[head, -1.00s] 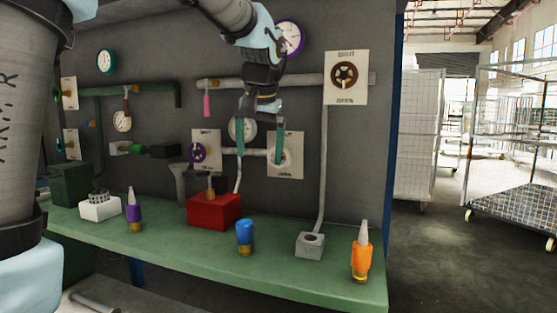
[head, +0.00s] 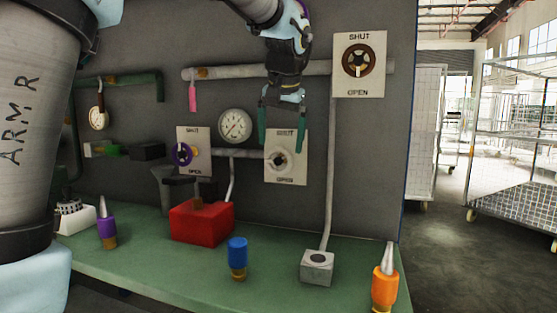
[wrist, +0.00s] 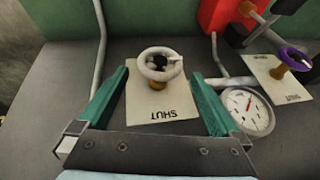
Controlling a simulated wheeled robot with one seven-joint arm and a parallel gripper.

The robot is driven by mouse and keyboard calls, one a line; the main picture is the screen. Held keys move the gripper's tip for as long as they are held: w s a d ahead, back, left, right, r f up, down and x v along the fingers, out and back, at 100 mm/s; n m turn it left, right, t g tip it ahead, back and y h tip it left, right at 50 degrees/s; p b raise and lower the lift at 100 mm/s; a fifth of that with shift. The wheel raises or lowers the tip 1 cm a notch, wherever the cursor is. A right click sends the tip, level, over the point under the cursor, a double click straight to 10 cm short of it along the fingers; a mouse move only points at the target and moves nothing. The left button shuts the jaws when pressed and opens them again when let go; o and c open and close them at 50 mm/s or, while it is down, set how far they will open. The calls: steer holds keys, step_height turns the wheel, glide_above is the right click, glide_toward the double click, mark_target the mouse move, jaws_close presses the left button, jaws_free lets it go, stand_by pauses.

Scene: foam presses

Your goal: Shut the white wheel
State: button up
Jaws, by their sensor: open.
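The white wheel (head: 279,160) sits on a pale plate (head: 286,176) on the grey wall. The plate has SHUT at its top and OPEN at its bottom. In the wrist view the wheel (wrist: 160,66) appears upside down, on a brassy stem, with SHUT toward my gripper. A pale tab (wrist: 174,59) shows on its rim. My gripper (head: 281,142) is open, its green fingers pointing down in the head view. In the wrist view its fingers (wrist: 156,76) lie one on each side of the wheel, with nothing between them clearly touched.
A purple wheel (head: 183,153) and a round gauge (head: 235,125) are left of the white wheel. A brown wheel (head: 359,62) is higher at right. A red box (head: 202,221) and a blue-capped piece (head: 237,258) stand on the green bench (head: 180,280) below.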

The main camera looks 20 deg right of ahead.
mark_target(279, 155)
steer(key=x, duration=0.6)
steer(key=shift+f, duration=0.25)
steer(key=c, duration=1.1)
